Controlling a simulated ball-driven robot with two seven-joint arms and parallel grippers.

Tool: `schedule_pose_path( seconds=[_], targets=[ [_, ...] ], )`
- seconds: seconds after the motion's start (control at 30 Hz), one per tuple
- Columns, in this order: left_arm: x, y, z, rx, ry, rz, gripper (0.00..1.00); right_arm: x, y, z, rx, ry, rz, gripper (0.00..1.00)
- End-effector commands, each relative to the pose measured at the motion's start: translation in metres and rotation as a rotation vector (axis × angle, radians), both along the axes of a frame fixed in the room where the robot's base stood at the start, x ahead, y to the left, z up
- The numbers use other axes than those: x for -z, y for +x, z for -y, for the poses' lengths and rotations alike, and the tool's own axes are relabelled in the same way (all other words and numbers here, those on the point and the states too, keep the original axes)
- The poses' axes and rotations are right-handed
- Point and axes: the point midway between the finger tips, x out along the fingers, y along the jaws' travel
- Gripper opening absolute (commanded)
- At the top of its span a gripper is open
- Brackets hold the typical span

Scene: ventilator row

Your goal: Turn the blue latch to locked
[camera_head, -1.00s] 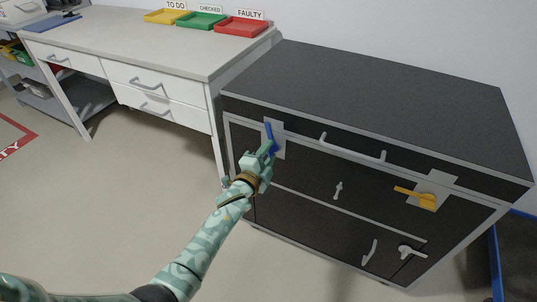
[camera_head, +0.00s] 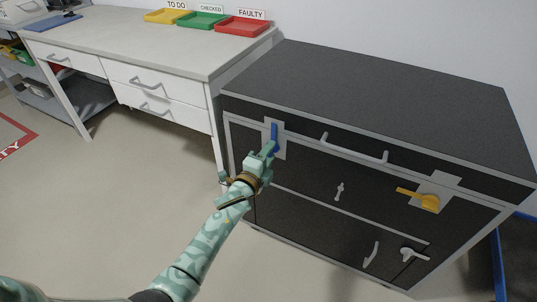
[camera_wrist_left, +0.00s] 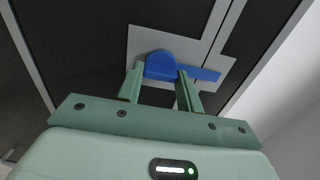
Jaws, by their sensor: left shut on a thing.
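The blue latch (camera_head: 275,131) sits on a light grey plate (camera_head: 281,150) at the upper left of the black cabinet's front. Its handle points up in the head view, nearly upright. My left gripper (camera_head: 270,149) is shut on the latch's lower, hub end and partly hides it. In the left wrist view the latch's rounded hub (camera_wrist_left: 160,65) lies between the two fingers (camera_wrist_left: 160,84), and its handle (camera_wrist_left: 206,74) reaches right past the right finger. My right gripper is not in view.
The black cabinet (camera_head: 380,92) also carries a yellow latch (camera_head: 418,198), a long bar handle (camera_head: 354,150) and smaller grey handles. A white desk (camera_head: 150,48) with yellow, green and red trays stands to the left. The floor (camera_head: 110,210) in front is clear.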

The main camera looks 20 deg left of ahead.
Motion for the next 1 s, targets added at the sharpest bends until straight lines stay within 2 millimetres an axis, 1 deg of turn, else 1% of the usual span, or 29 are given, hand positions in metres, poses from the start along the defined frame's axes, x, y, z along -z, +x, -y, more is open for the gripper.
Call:
schedule_pose_path(
  seconds=[0.03,0.07,0.1,0.13,0.43,0.5,0.57,0.63,0.9,1.0],
  targets=[
    [0.003,-0.001,0.000,0.000,0.005,-0.007,0.00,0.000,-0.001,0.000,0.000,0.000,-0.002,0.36],
    [0.003,-0.001,0.000,0.000,0.005,-0.006,0.45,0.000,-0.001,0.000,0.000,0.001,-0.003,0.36],
    [0.003,-0.001,0.000,0.000,0.004,-0.006,0.56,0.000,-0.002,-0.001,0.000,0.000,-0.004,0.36],
    [0.003,-0.001,0.000,0.000,0.004,-0.006,0.58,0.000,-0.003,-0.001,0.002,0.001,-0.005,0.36],
    [0.001,-0.002,0.000,0.000,0.001,-0.002,0.58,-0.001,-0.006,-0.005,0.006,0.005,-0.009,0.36],
    [-0.001,-0.008,0.000,0.000,0.001,-0.002,0.58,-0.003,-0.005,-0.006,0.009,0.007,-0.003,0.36],
    [-0.002,-0.017,0.000,0.000,0.001,-0.001,0.58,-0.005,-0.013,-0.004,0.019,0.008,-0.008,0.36],
    [-0.004,-0.032,-0.001,-0.001,0.000,0.000,0.58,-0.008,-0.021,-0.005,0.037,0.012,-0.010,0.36],
    [-0.004,-0.106,-0.003,-0.001,0.001,-0.002,0.58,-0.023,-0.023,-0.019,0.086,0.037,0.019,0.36],
    [-0.002,-0.129,-0.004,0.000,0.001,-0.003,0.58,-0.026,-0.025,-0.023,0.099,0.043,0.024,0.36]
  ],
)
